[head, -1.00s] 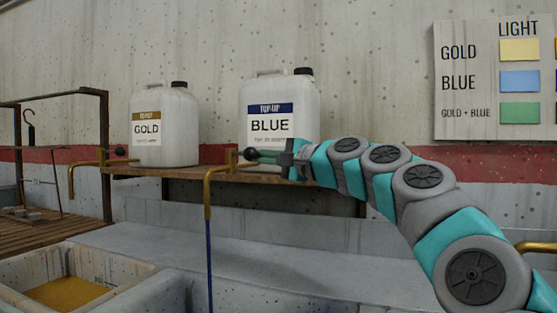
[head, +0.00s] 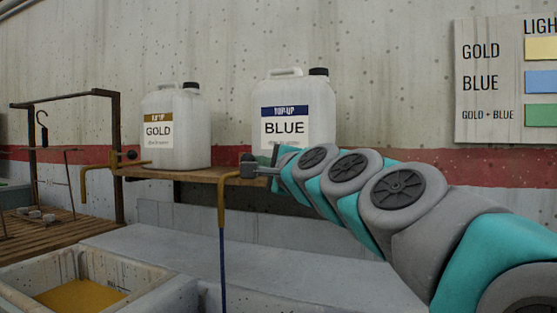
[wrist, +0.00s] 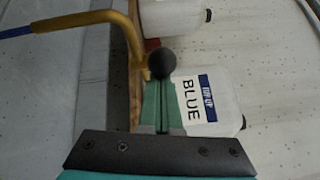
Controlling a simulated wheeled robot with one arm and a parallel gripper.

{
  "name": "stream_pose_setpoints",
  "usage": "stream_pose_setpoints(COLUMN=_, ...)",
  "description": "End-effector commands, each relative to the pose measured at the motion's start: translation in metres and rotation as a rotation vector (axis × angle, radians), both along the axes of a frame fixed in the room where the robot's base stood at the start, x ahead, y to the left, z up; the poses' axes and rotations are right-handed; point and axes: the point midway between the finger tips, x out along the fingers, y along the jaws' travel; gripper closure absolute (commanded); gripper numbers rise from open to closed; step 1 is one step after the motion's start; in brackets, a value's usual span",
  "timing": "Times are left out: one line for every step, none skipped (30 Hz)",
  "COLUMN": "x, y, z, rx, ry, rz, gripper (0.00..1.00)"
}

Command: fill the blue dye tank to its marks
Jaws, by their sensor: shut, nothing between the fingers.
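The blue top-up can (head: 293,103) stands upright on the shelf, and it also shows in the wrist view (wrist: 222,118). Below it, a brass spout (head: 221,195) bends down, with a thin blue stream (head: 223,270) running from its mouth; the spout also shows in the wrist view (wrist: 95,18). My gripper (wrist: 158,84) is shut and empty, its green fingertips at or very close to the black ball knob (wrist: 161,65) by the spout. Whether they touch cannot be told. Where the blue stream lands is below the head view. No blue tank or fill marks are visible.
A gold top-up can (head: 178,128) stands left on the same shelf (head: 205,175), with its own brass spout (head: 84,185). A stone tank (head: 150,298) with gold liquid is at lower left. A colour chart (head: 485,90) hangs on the wall.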

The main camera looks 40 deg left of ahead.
Motion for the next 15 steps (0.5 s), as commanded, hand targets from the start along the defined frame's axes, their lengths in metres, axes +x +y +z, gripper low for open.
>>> stream_pose_setpoints(x=-0.006, y=0.004, z=0.001, rx=-0.001, ry=-0.001, rz=0.006, gripper=1.0)
stream_pose_setpoints(x=-0.009, y=0.005, z=0.001, rx=-0.002, ry=-0.002, rz=0.008, gripper=1.0)
stream_pose_setpoints(x=-0.012, y=0.007, z=0.001, rx=-0.003, ry=-0.002, rz=0.01, gripper=1.0)
stream_pose_setpoints(x=-0.014, y=0.008, z=0.0, rx=-0.003, ry=-0.002, rz=0.01, gripper=1.0)
stream_pose_setpoints(x=-0.016, y=0.01, z=0.0, rx=-0.004, ry=-0.002, rz=0.012, gripper=1.0)
stream_pose_setpoints(x=-0.018, y=0.011, z=0.0, rx=-0.004, ry=-0.001, rz=0.012, gripper=1.0)
stream_pose_setpoints(x=-0.02, y=0.012, z=0.0, rx=-0.004, ry=-0.001, rz=0.012, gripper=1.0)
stream_pose_setpoints(x=-0.021, y=0.013, z=0.0, rx=-0.004, ry=-0.001, rz=0.012, gripper=1.0)
stream_pose_setpoints(x=-0.023, y=0.015, z=-0.001, rx=-0.004, ry=-0.001, rz=0.012, gripper=1.0)
stream_pose_setpoints(x=-0.024, y=0.016, z=-0.001, rx=-0.004, ry=-0.001, rz=0.012, gripper=1.0)
stream_pose_setpoints(x=-0.025, y=0.017, z=-0.001, rx=-0.004, ry=-0.001, rz=0.012, gripper=1.0)
stream_pose_setpoints(x=-0.026, y=0.018, z=-0.001, rx=-0.004, ry=-0.001, rz=0.012, gripper=1.0)
stream_pose_setpoints(x=-0.027, y=0.019, z=-0.001, rx=-0.003, ry=0.0, rz=0.011, gripper=1.0)
stream_pose_setpoints(x=-0.028, y=0.019, z=-0.001, rx=-0.003, ry=0.0, rz=0.011, gripper=1.0)
stream_pose_setpoints(x=-0.029, y=0.02, z=0.0, rx=-0.002, ry=-0.001, rz=0.011, gripper=1.0)
